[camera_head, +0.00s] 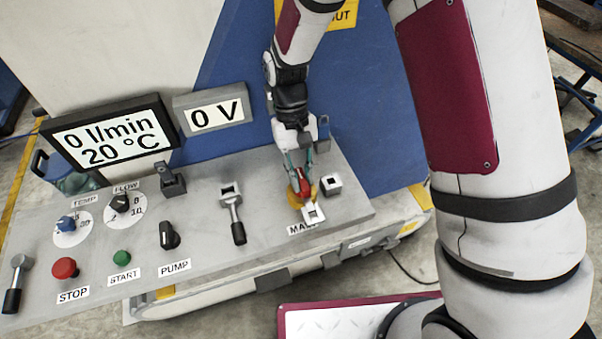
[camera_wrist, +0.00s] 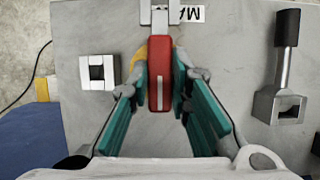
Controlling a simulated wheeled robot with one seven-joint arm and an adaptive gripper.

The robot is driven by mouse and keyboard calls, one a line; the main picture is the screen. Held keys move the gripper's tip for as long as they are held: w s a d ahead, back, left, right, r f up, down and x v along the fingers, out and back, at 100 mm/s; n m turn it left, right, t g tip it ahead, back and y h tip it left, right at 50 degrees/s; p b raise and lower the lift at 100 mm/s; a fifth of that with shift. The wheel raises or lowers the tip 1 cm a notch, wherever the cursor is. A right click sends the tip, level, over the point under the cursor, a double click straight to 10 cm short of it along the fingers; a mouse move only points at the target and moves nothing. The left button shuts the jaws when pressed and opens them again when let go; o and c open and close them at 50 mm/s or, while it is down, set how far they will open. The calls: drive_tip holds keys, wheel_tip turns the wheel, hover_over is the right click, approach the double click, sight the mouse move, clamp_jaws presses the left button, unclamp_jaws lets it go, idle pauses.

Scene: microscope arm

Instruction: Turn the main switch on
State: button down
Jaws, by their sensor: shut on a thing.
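The main switch is a red handle on a yellow base at the right end of the grey control panel. Its red handle (camera_head: 302,183) is partly hidden by my gripper in the head view. In the wrist view the red handle (camera_wrist: 159,78) with a white stripe stands between the fingers. My gripper (camera_wrist: 160,92) has green-padded fingers on both sides of the handle and is shut on it. It reaches down from above in the head view (camera_head: 300,176). The label beside the switch (camera_head: 302,228) is partly covered.
A grey lever (camera_head: 234,215) stands left of the switch, and a small square metal block (camera_head: 331,185) lies close on its right. Displays (camera_head: 112,138) reading 0 l/min, 20 °C and 0 V (camera_head: 215,113) stand behind. The stop button (camera_head: 65,268), start button (camera_head: 122,257) and pump knob (camera_head: 168,235) are further left.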

drive_tip(key=c, duration=1.5)
unclamp_jaws()
drive_tip(key=shift+v, duration=6.05)
drive_tip(key=shift+w, duration=0.1)
